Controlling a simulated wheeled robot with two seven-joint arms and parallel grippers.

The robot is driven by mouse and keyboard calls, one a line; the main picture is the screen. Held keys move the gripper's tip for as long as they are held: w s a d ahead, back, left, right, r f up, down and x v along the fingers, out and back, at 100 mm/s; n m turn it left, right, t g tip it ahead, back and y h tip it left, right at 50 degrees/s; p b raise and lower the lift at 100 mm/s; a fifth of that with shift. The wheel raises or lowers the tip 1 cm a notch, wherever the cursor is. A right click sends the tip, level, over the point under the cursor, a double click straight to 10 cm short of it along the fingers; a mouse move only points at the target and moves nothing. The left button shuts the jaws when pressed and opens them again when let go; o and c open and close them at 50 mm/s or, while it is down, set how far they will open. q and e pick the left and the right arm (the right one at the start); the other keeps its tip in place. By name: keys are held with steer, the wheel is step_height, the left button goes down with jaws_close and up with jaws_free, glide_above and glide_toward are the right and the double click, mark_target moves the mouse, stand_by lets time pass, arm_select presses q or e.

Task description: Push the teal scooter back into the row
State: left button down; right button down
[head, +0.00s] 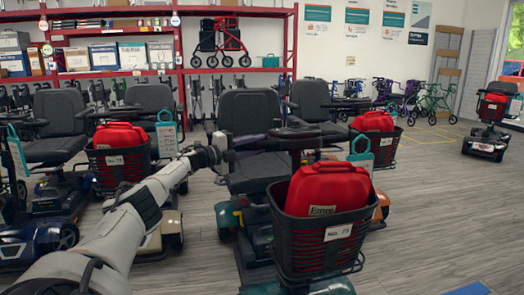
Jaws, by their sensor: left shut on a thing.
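The teal scooter (228,216) stands in front of me, its dark seat (255,112) behind its handlebar (296,133). A black front basket (315,252) on it holds a red bag (328,188). My left arm reaches in from the lower left. My left gripper (229,147) is shut on the left side of the handlebar; the contact itself is small and partly hidden. The basket and bag hide much of the scooter's front and lower column. My right gripper is not in view.
Other scooters with grey seats (57,115) stand in a row at left and behind, some with red bags in baskets (121,134). A red shelf rack (280,70) lines the back wall. Another scooter (490,118) stands far right. The wooden floor at right is clear, with a blue patch (468,289).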

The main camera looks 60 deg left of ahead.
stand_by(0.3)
arm_select(q)
steer(key=c, duration=1.5)
jaws_free()
steer(key=shift+o, duration=0.2)
steer(key=shift+s, duration=0.1)
